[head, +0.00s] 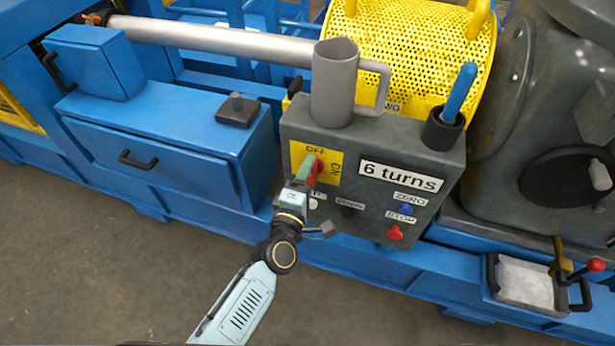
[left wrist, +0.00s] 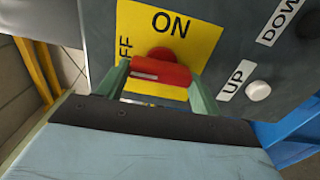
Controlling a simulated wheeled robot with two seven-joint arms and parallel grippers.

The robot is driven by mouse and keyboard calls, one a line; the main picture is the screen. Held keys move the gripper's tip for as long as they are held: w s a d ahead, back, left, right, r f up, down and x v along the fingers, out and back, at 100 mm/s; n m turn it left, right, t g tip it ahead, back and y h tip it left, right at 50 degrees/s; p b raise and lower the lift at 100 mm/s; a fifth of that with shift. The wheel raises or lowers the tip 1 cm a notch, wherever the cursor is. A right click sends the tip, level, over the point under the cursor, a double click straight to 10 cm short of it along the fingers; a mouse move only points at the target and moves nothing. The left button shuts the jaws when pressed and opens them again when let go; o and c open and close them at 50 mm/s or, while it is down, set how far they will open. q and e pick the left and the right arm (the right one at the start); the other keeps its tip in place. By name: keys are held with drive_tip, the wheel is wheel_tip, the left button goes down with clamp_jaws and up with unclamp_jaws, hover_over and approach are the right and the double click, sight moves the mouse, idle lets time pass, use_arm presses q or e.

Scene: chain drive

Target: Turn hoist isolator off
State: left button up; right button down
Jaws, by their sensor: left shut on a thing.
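The hoist isolator is a red rotary handle (left wrist: 160,74) on a yellow plate (head: 327,157) marked OFF and ON, at the left of the grey control box (head: 290,125). In the left wrist view the handle lies crosswise between the two green fingers of my left gripper (left wrist: 158,82), which is shut on it. In the head view my left gripper (head: 306,172) reaches the plate from below and hides much of the handle. I cannot tell exactly which mark the handle points to. My right gripper is not in view.
A white UP button (left wrist: 258,91) sits close beside the handle. A red stop button (head: 394,233) and a blue zero button (head: 406,209) are lower right. A grey mug (head: 334,85) and a cup with a blue-handled tool (head: 459,92) stand on the box.

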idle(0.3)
use_arm(q)
drive_tip(key=o, duration=1)
drive_tip(key=shift+s, duration=0.1)
drive_tip(key=p+v, duration=0.2)
drive_tip(key=v, duration=1.1)
drive_tip(key=shift+s, duration=0.15)
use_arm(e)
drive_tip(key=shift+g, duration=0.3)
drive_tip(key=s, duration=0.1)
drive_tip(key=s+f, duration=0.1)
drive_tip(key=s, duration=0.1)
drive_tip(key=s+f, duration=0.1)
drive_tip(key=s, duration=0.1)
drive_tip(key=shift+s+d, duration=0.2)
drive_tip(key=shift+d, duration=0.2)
